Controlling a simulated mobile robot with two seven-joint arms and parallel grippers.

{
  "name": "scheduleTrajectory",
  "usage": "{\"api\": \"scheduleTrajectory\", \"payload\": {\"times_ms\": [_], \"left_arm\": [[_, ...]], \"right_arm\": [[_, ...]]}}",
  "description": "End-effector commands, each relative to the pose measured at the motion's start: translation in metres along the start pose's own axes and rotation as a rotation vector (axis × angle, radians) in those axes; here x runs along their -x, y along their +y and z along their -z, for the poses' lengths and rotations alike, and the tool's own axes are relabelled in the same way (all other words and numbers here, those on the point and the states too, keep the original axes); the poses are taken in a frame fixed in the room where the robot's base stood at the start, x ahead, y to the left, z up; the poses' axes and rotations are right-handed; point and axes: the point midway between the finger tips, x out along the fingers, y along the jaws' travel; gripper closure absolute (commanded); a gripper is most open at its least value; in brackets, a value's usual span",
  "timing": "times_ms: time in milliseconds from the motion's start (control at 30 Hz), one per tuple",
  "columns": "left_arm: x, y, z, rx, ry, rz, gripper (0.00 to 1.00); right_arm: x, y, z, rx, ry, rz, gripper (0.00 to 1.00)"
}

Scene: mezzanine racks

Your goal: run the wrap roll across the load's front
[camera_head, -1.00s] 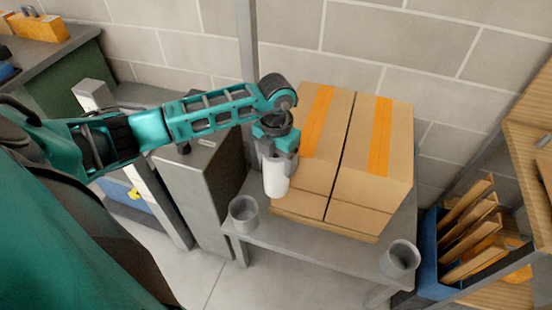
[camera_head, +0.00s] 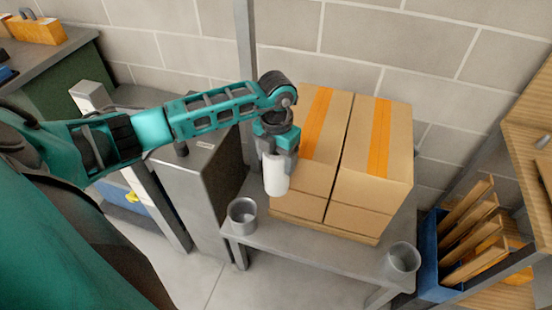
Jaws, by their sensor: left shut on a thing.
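The load is a block of brown cartons (camera_head: 368,216) with orange tape strips on top, standing on a grey table (camera_head: 290,243). My left gripper (camera_head: 275,157) is shut on the white wrap roll (camera_head: 276,178). The roll hangs upright beside the front left corner of the cartons. I cannot tell whether it touches them. No wrap film shows on the carton fronts. My right gripper is not in view.
One grey cup (camera_head: 242,214) stands at the table's front left corner, close below the roll. Another grey cup (camera_head: 403,259) stands at the front right. A blue bin (camera_head: 430,264) with wooden slats is at the right. A grey cabinet (camera_head: 190,190) is at the left.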

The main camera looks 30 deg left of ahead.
Motion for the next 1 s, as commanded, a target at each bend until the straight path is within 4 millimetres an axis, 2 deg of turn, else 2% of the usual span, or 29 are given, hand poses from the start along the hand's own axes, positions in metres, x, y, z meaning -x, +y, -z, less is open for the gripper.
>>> {"api": "scheduleTrajectory", "payload": {"times_ms": [700, 1000], "left_arm": [[0.001, 0.002, -0.01, -0.001, -0.002, 0.001, 0.56], [0.001, -0.011, -0.014, -0.002, -0.003, 0.003, 0.56]], "right_arm": [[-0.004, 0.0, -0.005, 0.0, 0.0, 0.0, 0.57], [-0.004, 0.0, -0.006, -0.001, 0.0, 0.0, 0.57]]}}
